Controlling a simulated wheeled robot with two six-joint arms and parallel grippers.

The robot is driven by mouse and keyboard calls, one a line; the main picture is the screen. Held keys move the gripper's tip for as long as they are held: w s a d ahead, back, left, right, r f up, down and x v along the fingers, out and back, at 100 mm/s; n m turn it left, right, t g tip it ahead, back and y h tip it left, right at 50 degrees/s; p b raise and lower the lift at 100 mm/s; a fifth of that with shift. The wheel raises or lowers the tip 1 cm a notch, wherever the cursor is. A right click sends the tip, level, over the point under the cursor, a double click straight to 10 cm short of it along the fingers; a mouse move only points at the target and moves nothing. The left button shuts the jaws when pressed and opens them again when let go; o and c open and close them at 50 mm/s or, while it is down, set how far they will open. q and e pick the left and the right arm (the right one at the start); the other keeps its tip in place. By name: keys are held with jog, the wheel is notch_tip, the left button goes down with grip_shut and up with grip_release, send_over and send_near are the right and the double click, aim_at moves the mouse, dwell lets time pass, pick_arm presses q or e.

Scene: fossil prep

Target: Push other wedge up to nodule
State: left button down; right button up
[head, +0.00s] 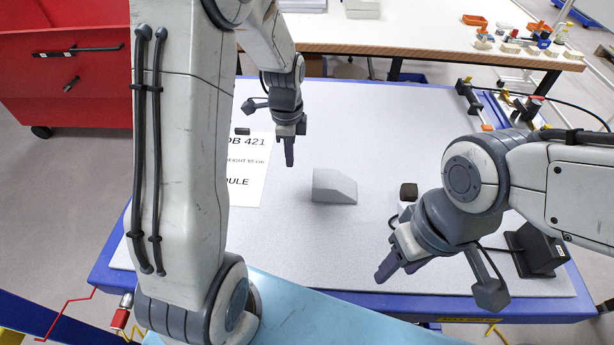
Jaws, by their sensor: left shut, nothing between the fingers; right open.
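A grey wedge-shaped block (333,187) lies on the grey mat near its middle, sloping down to the right. A small dark brown lump (408,191), which looks like the nodule, is to its right with a clear gap between them. A pale piece (404,206) shows just below the lump, partly hidden by my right arm; I cannot tell whether they touch. My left gripper (289,162) is shut and empty, pointing down to the left of the grey wedge and apart from it. My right gripper (398,270) is open and empty near the mat's front edge.
A printed sheet (247,185) lies on the mat (400,120) at left, with a small dark block (242,131) at its top. A black stand (537,250) is at the right. A white bench (400,35) stands behind. The mat's back middle is clear.

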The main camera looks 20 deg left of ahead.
aim_at(335, 186)
pick_arm(q)
jog(key=f+p, duration=0.1)
jog(key=f, duration=0.7)
jog(key=shift+s+d+f+p, duration=0.1)
jog(key=shift+d+f+p, duration=0.1)
jog(key=shift+p, duration=0.15)
jog(key=d, duration=0.1)
jog(key=d+p, duration=0.1)
jog(key=shift+w+d+r, duration=0.2)
jog(key=shift+w+d, duration=0.1)
jog(key=shift+w, duration=0.1)
jog(key=shift+w+d+f, duration=0.15)
jog(key=shift+w+d, duration=0.05)
jog(key=shift+d, duration=0.35)
pick_arm(e)
jog(key=shift+r, duration=1.75)
